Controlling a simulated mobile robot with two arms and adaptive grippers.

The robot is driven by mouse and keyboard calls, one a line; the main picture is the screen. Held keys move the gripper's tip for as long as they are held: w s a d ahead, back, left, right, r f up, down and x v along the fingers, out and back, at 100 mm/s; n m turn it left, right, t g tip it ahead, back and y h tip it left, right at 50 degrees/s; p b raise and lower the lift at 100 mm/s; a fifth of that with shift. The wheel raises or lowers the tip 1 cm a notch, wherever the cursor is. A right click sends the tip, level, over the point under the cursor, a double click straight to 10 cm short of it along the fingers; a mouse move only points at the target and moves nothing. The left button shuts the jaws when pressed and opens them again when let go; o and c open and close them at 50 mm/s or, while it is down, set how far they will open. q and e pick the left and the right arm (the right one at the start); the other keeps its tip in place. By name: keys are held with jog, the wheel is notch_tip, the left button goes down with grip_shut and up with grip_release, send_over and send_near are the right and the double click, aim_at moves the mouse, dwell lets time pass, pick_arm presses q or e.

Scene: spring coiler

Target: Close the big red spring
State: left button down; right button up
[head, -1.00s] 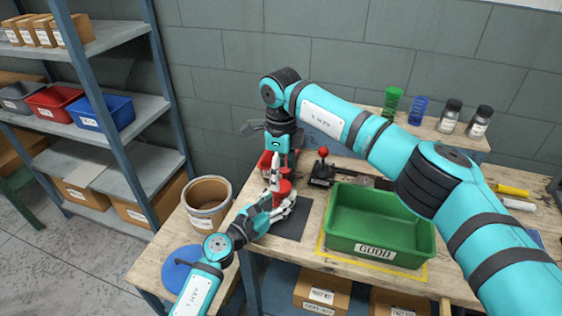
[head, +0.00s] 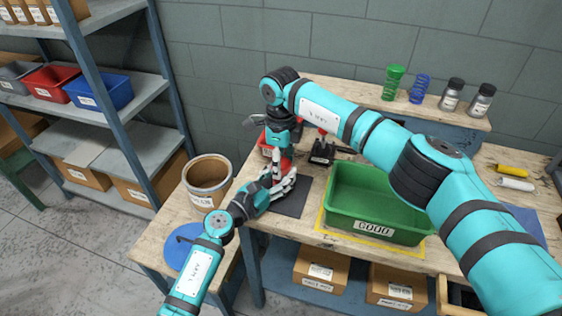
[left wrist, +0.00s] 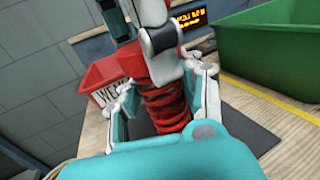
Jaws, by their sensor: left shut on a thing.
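The big red spring (left wrist: 166,106) stands on the bench over a dark mat (left wrist: 258,138) and shows between my left gripper's fingers in the left wrist view. Its coils are visible and the red top lies just under my right gripper's fingers. My left gripper (left wrist: 160,98) is shut around the spring; in the head view this gripper (head: 287,184) mostly hides it. My right gripper (left wrist: 160,45) comes down from above onto or very near the spring's top. Whether its fingers are open or shut is unclear.
A red labelled bin (left wrist: 103,82) stands behind the spring. A green GOOD bin (head: 374,225) is on the right and a brown bucket (head: 207,175) on the left. A red-knobbed lever (head: 322,150) stands behind. Green (head: 393,82) and blue (head: 419,90) springs stand on the back shelf.

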jog(key=c, duration=0.4)
jog(key=shift+m, duration=0.9)
jog(key=o, duration=1.4)
jog(key=shift+c, duration=0.2)
jog(key=shift+r, duration=0.1)
notch_tip(320, 180, up, 12)
